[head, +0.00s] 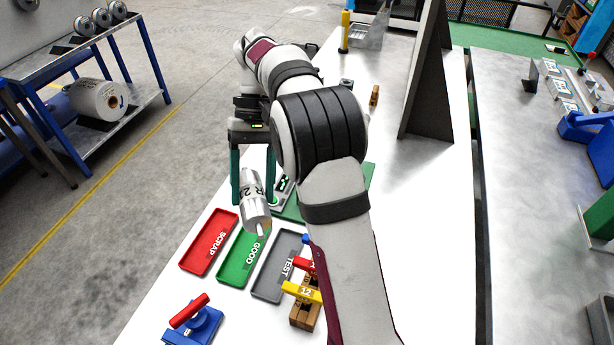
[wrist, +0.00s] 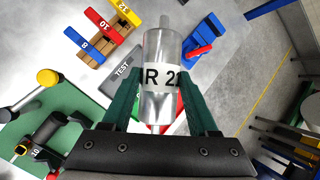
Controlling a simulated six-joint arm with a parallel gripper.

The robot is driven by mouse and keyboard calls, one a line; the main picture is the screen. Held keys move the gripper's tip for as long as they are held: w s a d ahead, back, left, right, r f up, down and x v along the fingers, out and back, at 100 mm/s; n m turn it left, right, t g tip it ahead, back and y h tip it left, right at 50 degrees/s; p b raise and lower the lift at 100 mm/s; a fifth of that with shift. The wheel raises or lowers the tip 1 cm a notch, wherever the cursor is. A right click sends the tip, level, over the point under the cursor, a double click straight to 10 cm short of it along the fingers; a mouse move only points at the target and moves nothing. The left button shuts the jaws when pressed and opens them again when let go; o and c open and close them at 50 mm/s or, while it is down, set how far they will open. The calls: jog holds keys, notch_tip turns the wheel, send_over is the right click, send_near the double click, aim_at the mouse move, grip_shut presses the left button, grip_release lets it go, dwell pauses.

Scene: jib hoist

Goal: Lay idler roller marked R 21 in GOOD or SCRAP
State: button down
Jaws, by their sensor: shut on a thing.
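My gripper (head: 252,190) is shut on a silver idler roller (head: 255,212) with a white label and holds it above the table, near the far ends of the trays. In the wrist view the roller (wrist: 161,100) sits between the green fingers (wrist: 160,105), and its label reads R 2 with a last digit partly hidden by a finger. The red SCRAP tray (head: 209,242) is at left. The green GOOD tray (head: 242,256) is in the middle, partly behind the roller's lower end. Both trays look empty where visible.
A grey TEST tray (head: 277,268) lies right of GOOD. A wooden block with coloured handles (head: 304,307) stands beside it, close to my arm. A blue fixture with a red handle (head: 194,321) stands at the front. A green mat (head: 367,178) lies behind my arm.

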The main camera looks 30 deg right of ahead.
jog(key=shift+w+a+f+m+t+y, duration=0.5)
jog(key=shift+w+a+f+m, duration=1.05)
jog(key=shift+f, duration=1.8)
jog(key=shift+w+a+f+m+t+y, duration=0.45)
jog(key=shift+w+a+f+m, duration=0.55)
jog(key=shift+w+a+f, duration=1.75)
jog(key=shift+w+a+f+m+t+y, duration=0.35)
jog(key=shift+w+a+f+m+t, duration=0.7)
jog(key=shift+f, duration=2.95)
jog(key=shift+w+d+f+g, duration=0.1)
jog(key=shift+w+f+g, duration=0.1)
jog(key=shift+f, duration=0.2)
jog(key=shift+w+d+f+g, duration=0.1)
jog(key=shift+f+g, duration=0.1)
jog(key=shift+f, duration=0.2)
jog(key=shift+c, duration=0.4)
grip_release()
jog(key=shift+f, duration=0.1)
jog(key=v, duration=1.6)
jog(key=shift+a, duration=0.1)
